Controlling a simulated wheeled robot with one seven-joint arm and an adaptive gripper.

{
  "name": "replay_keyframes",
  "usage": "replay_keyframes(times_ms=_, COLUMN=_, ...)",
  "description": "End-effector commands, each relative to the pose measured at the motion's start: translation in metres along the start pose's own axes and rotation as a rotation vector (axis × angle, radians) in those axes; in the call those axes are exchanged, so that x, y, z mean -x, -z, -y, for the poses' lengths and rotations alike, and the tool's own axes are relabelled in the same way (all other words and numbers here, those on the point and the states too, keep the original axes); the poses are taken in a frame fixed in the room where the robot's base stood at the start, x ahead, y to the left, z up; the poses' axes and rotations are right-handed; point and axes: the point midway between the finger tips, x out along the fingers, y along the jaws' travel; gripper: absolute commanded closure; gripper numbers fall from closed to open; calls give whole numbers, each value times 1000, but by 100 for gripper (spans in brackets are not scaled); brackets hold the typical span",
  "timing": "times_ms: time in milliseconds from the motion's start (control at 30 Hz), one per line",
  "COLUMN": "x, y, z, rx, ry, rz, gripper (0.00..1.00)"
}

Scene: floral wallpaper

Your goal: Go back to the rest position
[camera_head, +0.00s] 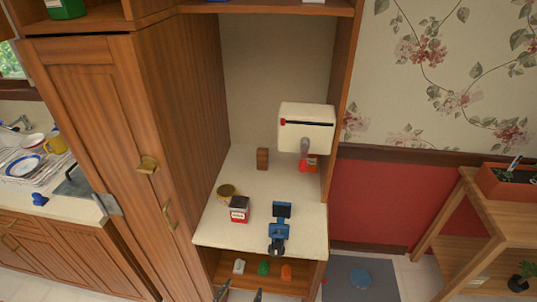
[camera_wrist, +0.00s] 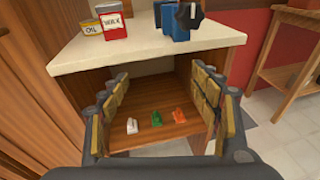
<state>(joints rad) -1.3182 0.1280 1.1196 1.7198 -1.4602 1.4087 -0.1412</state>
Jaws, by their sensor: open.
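My gripper (camera_wrist: 163,88) is open and empty. Its two fingers stand wide apart in the wrist view, in front of the lower shelf (camera_wrist: 150,95). In the head view my gripper (camera_head: 238,294) shows only at the bottom edge, with just its fingertips visible. Between and beyond the fingers, a white item (camera_wrist: 132,126), a green item (camera_wrist: 157,119) and an orange item (camera_wrist: 180,116) lie in a row on the lower shelf. The gripper does not visibly touch any of them.
A cream box (camera_head: 306,128) hangs at right. Tall cabinet (camera_head: 100,130) stands left, wooden stand (camera_head: 470,215) right.

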Motion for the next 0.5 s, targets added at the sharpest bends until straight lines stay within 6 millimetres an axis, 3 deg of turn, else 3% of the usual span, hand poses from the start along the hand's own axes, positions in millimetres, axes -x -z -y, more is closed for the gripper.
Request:
replay_keyframes(times_ms=267, x=10, y=-6, z=60, rx=-177, ry=271, rz=-161, gripper=37)
replay_keyframes(times_ms=500, x=31, y=-37, z=128, rx=-603, ry=716, rz=-379, gripper=37)
